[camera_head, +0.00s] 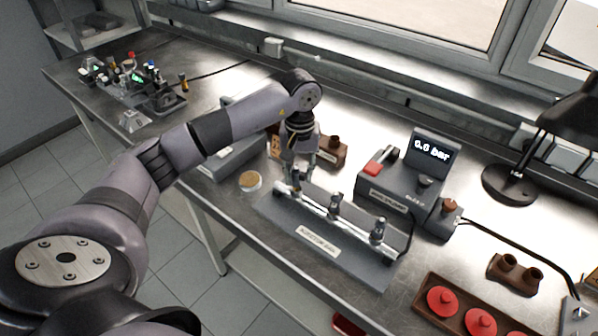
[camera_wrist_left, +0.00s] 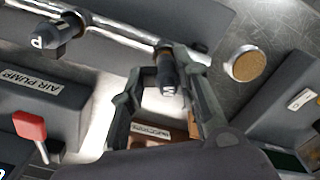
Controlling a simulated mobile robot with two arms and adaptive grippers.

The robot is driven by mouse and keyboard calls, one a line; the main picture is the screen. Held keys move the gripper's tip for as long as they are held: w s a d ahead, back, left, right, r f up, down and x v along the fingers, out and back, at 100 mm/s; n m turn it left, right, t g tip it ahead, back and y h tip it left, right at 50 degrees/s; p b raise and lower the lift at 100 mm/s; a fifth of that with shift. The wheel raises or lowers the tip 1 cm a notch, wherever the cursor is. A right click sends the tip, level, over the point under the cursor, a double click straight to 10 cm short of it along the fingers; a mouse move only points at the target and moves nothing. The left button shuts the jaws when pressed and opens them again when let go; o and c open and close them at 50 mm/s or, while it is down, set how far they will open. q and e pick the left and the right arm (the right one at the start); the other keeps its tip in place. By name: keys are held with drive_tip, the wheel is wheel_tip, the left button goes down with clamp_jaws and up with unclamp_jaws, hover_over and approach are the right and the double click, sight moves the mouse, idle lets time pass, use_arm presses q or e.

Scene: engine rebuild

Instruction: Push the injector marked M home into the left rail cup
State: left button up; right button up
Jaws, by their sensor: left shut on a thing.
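My left gripper (camera_head: 299,178) points down over the left end of the injector rail (camera_head: 318,207). It is shut on the injector marked M (camera_wrist_left: 167,76), which stands between its two fingers in the left wrist view. The lower end of this injector meets the rail at the left cup, which its body and the fingers mostly hide. I cannot tell how deep it sits. A second injector (camera_head: 336,204), in the middle, and a third (camera_head: 378,231), on the right, stand on the rail. One marked P (camera_wrist_left: 62,32) shows in the left wrist view. My right gripper is not in view.
The air pump (camera_head: 400,186) with a red lever and a 0.0 bar display (camera_head: 432,150) stands right of the rail. A round cork-coloured dish (camera_head: 249,181) lies left of it. A brown wooden block (camera_head: 332,150) is behind. Red caps (camera_head: 442,300) sit in a front-right tray.

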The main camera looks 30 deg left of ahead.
use_arm(q)
drive_tip(key=shift+f+b, duration=0.3)
drive_tip(key=shift+b, duration=0.2)
idle(0.4)
drive_tip(key=o, duration=1.2)
drive_tip(key=shift+r, duration=0.1)
drive_tip(key=shift+r+p, duration=1.95)
drive_tip(key=shift+r, duration=1.7)
